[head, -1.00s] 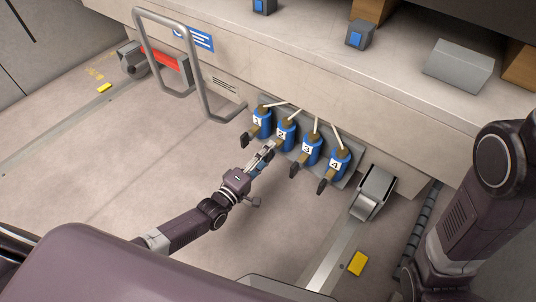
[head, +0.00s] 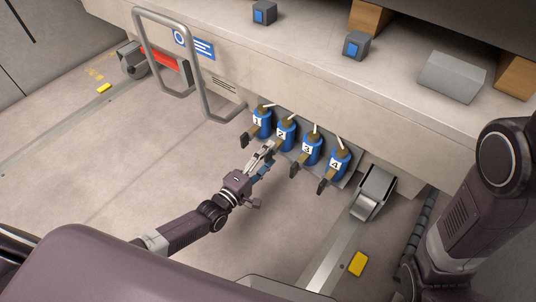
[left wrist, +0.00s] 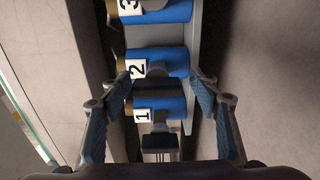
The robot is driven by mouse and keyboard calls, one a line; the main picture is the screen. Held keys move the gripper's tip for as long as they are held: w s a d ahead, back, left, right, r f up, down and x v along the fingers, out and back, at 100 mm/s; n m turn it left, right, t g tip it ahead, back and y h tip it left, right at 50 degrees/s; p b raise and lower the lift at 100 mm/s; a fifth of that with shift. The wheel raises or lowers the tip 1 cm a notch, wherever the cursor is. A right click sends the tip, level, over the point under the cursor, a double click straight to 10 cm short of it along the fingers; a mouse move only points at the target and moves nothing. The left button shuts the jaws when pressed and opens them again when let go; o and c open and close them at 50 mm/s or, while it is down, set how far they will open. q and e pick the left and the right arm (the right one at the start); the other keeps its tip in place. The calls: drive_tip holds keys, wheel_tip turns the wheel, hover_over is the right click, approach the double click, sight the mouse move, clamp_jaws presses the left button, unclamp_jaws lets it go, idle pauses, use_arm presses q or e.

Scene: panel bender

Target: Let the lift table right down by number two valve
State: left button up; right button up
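A row of blue valves numbered 1 to 4 stands below the table front. Number two valve (head: 285,133) also shows in the left wrist view (left wrist: 172,62), its label readable. Its dark lever (left wrist: 157,88) lies between my spread fingers. My left gripper (head: 267,158) is open at that lever, with a visible gap to each finger in the wrist view. The lift table (head: 300,65) is the pale slab above the valves; its full height above the floor is hard to tell. My right gripper is out of view; only my right arm shows.
Valve 1 (head: 261,122) and valve 3 (head: 312,148) stand close beside number two. A grey tube rail (head: 206,98) is at the left. Boxes, including a grey block (head: 452,76), sit on the table. Floor around my left arm is clear.

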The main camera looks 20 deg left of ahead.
use_arm(q)
drive_tip(key=shift+w+a+r, duration=0.1)
drive_tip(key=shift+a+r, duration=0.05)
drive_tip(key=v, duration=1.1)
drive_tip(key=shift+s, duration=0.45)
idle(0.4)
drive_tip(key=shift+c, duration=0.4)
